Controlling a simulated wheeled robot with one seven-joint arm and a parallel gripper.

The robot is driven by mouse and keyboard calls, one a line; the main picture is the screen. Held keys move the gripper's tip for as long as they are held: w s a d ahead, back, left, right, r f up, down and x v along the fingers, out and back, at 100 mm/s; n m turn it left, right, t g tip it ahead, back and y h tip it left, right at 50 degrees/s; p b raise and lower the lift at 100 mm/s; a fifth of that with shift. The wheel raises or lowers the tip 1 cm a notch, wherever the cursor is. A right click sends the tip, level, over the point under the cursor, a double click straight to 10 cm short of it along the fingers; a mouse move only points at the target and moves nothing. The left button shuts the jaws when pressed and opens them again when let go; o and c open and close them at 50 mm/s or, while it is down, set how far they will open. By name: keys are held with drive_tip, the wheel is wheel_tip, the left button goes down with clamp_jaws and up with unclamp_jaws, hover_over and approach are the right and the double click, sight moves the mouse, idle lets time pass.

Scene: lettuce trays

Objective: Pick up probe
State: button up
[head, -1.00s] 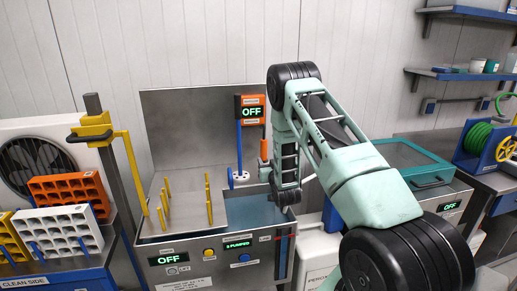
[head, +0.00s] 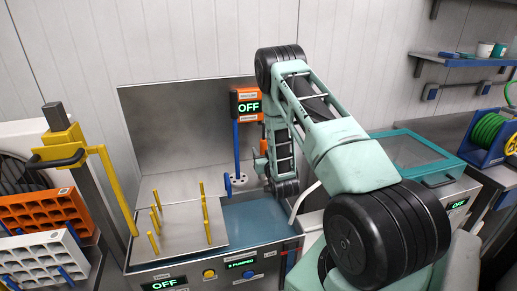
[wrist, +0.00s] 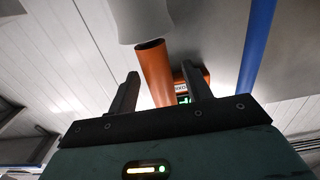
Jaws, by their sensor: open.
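The probe appears to be the orange handle (head: 263,147) beside the orange meter box, partly hidden by my arm in the head view. In the wrist view the orange handle (wrist: 155,72) is a hollow-ended tube, seen in line with the gap between my fingers. I cannot tell whether it lies between them in depth. My gripper (wrist: 161,82) is open, with both dark fingers apart and no clear contact. In the head view my gripper (head: 257,163) is small, close by the handle and partly hidden by my wrist. A pale cylinder (wrist: 140,18) is at the handle's near end.
The meter box (head: 247,102) reads OFF and stands on a blue post (head: 237,147). Below is a steel wash basin with blue water (head: 255,222) and a tray with several yellow pegs (head: 180,240).

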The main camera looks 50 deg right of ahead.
drive_tip(key=shift+w+d, duration=0.15)
drive_tip(key=shift+w, duration=0.1)
drive_tip(key=c, duration=1.1)
drive_tip(key=shift+o, duration=0.2)
drive_tip(key=shift+r, duration=0.15)
drive_tip(key=shift+r+b, duration=1.25)
drive_tip(key=shift+r, duration=3.65)
drive_tip(key=shift+s, duration=0.1)
